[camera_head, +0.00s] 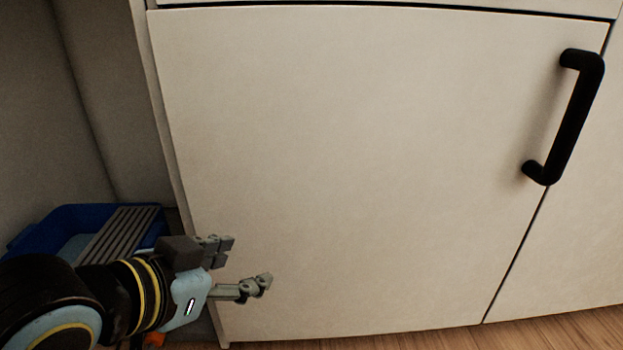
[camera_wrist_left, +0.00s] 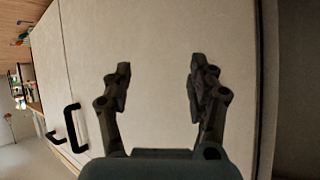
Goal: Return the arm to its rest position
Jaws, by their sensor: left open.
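My left arm (camera_head: 140,292) comes in from the lower left in the head view. Its gripper (camera_head: 250,266) is open and empty, in front of the lower left part of a pale cabinet door (camera_head: 370,150). In the left wrist view the two fingers of the left gripper (camera_wrist_left: 160,88) stand apart with only the pale door (camera_wrist_left: 150,40) behind them. I cannot tell how far the fingertips are from the door. My right gripper is in neither view.
A black bar handle (camera_head: 575,120) is at the door's right side; the left wrist view shows two dark handles. A blue bin (camera_head: 40,228) with a grey slatted piece (camera_head: 120,232) sits left of the cabinet, behind my arm. Wooden floor (camera_head: 560,325) shows below.

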